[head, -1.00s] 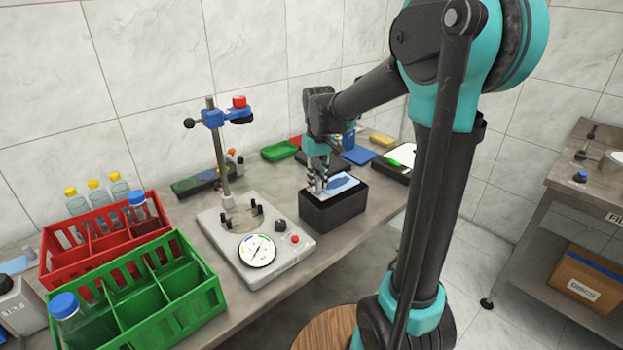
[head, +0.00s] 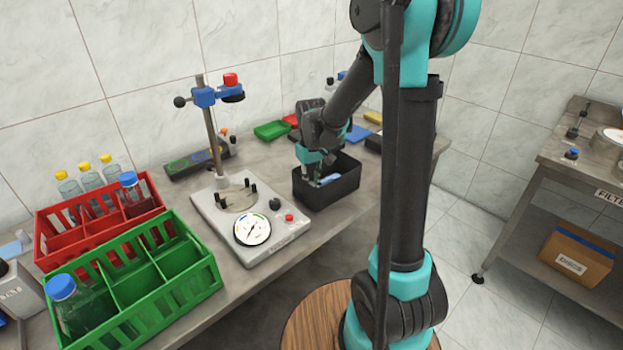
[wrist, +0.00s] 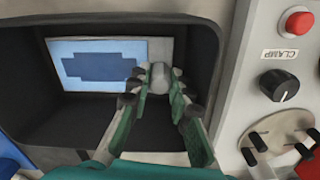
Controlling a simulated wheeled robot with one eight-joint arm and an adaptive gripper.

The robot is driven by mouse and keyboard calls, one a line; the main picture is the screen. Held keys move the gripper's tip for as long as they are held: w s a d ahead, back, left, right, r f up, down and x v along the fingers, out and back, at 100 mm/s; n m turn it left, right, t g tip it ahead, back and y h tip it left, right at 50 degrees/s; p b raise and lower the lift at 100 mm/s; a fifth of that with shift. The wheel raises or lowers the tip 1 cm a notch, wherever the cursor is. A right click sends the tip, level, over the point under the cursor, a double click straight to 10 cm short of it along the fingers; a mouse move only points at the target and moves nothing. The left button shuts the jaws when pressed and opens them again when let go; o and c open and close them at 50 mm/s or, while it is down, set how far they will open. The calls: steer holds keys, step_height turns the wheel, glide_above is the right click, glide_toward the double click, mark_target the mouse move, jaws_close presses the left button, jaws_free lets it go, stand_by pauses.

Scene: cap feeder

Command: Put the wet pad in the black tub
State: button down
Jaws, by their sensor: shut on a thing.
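The black tub (head: 327,192) stands on the bench to the right of the grey dial device. The wet pad (wrist: 100,66), pale with a dark blue patch, lies inside the tub's walls in the wrist view. In the head view only a small part of the pad (head: 329,180) shows above the near wall. My gripper (wrist: 158,76) is shut on the pad's right end, and it reaches down into the tub in the head view (head: 314,178). Whether the pad touches the tub's floor I cannot tell.
The dial device (head: 275,232) with its upright stand is close to the tub's left. A red crate (head: 96,203) and a green crate (head: 200,258) with bottles fill the left bench. A green tray (head: 271,130) and a blue tray (head: 358,133) lie behind the tub.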

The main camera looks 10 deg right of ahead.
steer(key=shift+f, duration=0.3)
steer(key=c, duration=0.9)
jaws_free()
steer(key=shift+r, duration=5.05)
